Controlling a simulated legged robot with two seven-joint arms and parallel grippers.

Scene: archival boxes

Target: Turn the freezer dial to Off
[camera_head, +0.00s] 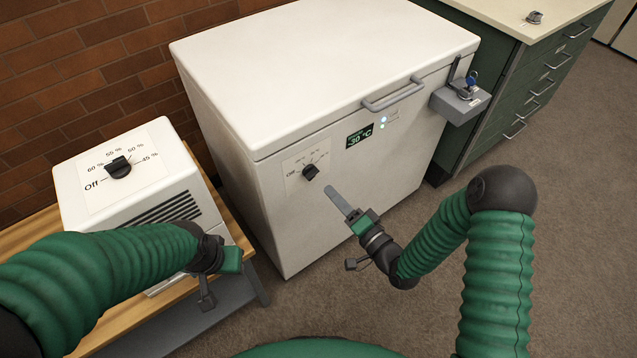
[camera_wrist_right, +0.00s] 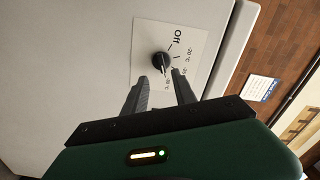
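The white chest freezer (camera_head: 330,70) has a black dial (camera_head: 311,172) on a white label on its front. In the right wrist view the dial (camera_wrist_right: 161,62) has a light mark that seems to point away from "Off" (camera_wrist_right: 178,36), towards the temperature marks. The display (camera_head: 359,136) reads -30 °C. My right gripper (camera_head: 334,191) is in front of the freezer, just lower right of the dial. In its wrist view the fingers (camera_wrist_right: 160,82) are open, apart, with the dial between and beyond their tips; contact is unclear. My left gripper (camera_head: 214,283) hangs at lower left, its fingers partly hidden.
A smaller white device (camera_head: 120,170) with its own black dial and percent marks stands on a wooden bench (camera_head: 120,318) at left. The freezer has a lid handle (camera_head: 392,95) and a lock box with key (camera_head: 462,98). A green drawer cabinet (camera_head: 545,75) stands at right.

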